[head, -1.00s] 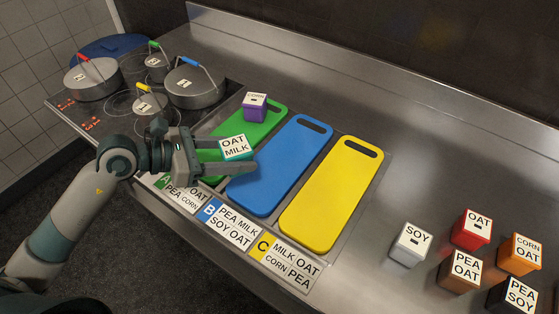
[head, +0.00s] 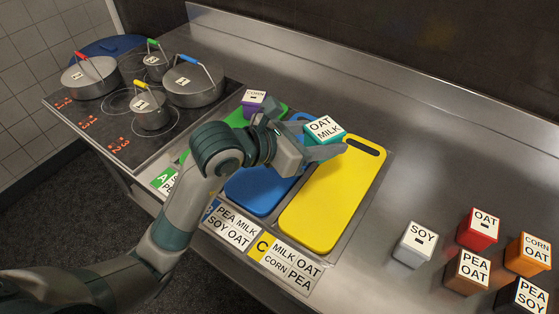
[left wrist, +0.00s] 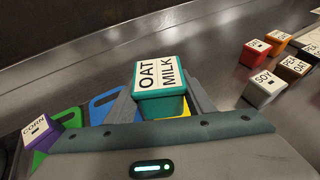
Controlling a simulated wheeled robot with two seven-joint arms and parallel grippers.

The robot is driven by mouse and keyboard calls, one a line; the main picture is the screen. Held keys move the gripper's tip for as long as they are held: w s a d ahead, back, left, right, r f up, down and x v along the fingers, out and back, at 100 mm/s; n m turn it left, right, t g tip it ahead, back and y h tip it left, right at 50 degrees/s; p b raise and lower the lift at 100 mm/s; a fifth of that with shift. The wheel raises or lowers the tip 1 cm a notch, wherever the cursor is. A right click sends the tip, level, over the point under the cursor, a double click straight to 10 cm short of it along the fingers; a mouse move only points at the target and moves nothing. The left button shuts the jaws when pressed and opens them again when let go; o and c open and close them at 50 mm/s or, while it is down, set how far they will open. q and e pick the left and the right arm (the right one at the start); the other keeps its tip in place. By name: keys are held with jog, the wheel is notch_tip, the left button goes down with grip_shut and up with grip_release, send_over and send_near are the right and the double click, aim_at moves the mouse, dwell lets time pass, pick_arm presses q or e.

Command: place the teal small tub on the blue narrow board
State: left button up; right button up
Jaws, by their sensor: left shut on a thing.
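The teal small tub (head: 325,131), labelled OAT MILK, is held between the fingers of my left gripper (head: 318,146). In the head view it shows over the upper part of the blue and yellow boards; its exact height is hard to tell. In the left wrist view the teal tub (left wrist: 160,101) sits upright between the fingers. The blue narrow board (head: 254,189) lies between the green and yellow boards, partly hidden by my left arm. My right gripper is not in view.
The yellow board (head: 322,204) lies to the right, the green board (head: 236,118) to the left with a purple CORN tub (head: 254,101) at its far end. Several labelled tubs, including a white SOY tub (head: 414,244), stand at right. Pots (head: 193,85) stand on the hob.

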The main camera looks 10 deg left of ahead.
pick_arm(q)
jog(key=shift+d+r, duration=0.2)
